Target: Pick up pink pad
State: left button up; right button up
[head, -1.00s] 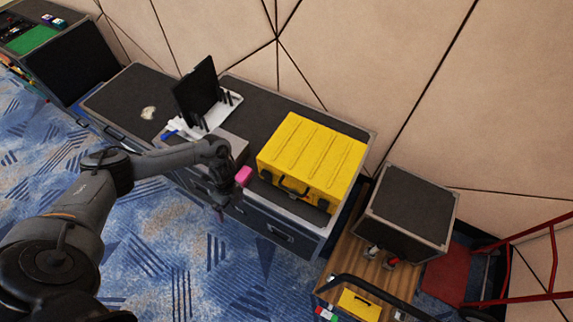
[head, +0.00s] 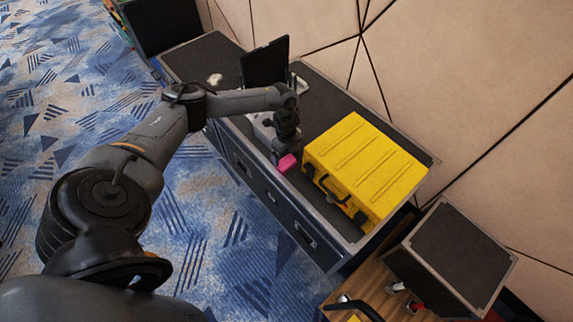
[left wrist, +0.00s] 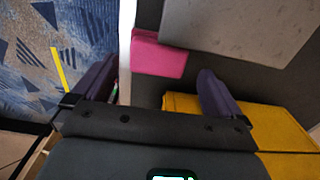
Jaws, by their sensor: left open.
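The pink pad (head: 287,163) lies on the dark top of the case-like cabinet, near its front edge and left of the yellow case. It also shows in the left wrist view (left wrist: 158,57), beyond the fingertips and roughly between them, beside a grey flat object (left wrist: 240,30). My left gripper (head: 279,155) is at the pad in the head view, pointing down, partly hidden by its own wrist. In the left wrist view its two fingers (left wrist: 158,85) are wide apart with nothing between them. My right gripper is not in view.
A yellow case (head: 365,170) stands right of the pad on the cabinet top (head: 212,58). A black screen (head: 265,64) stands behind my left wrist. A dark box (head: 450,258) is at the lower right. Blue patterned carpet (head: 60,120) lies in front.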

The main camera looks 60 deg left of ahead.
aim_at(287, 161)
pick_arm(q)
jog(key=f, duration=0.4)
jog(key=shift+s+d+f+b, duration=0.1)
jog(key=shift+d+f+b, duration=0.15)
jog(key=shift+b, duration=0.1)
jog(key=shift+a+f, duration=0.1)
jog(key=shift+f, duration=0.35)
jog(key=shift+c, duration=0.3)
jog(key=c, duration=0.7)
